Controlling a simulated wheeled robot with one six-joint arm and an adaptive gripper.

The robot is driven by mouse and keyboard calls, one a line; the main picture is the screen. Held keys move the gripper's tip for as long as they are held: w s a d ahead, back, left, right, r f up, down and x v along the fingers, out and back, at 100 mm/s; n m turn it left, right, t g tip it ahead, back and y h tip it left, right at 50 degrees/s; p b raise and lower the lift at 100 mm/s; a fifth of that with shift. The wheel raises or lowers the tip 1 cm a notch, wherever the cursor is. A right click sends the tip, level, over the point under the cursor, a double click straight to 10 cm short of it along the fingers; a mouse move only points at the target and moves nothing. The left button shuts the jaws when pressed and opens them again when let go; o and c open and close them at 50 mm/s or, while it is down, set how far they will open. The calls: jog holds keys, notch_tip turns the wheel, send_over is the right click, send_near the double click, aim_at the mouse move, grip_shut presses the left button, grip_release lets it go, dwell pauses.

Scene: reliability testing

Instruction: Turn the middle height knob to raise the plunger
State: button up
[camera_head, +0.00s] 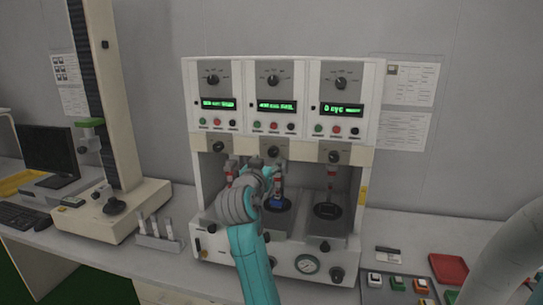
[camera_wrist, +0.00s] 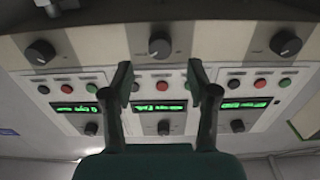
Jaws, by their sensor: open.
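The middle height knob (camera_head: 273,152) is a dark round knob on the cream band below the middle display of the tester. It also shows in the wrist view (camera_wrist: 160,46), with its pointer mark visible. My gripper (camera_head: 268,173) is just below and in front of this knob in the head view. In the wrist view my gripper (camera_wrist: 159,72) is open and empty, its two dark fingers on either side of the knob's line and apart from it. The middle plunger (camera_head: 279,187) is partly hidden by my gripper; a blue piece (camera_head: 277,203) lies beneath it.
Left (camera_head: 219,147) and right (camera_head: 333,156) height knobs flank the middle one. Dial knobs, lit displays and coloured buttons fill the panel above. A tall column machine (camera_head: 107,110) stands left. A red tray (camera_head: 448,268) and several small switch boxes lie right.

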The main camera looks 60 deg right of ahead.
aim_at(272, 154)
jog(key=shift+x, duration=3.05)
grip_shut()
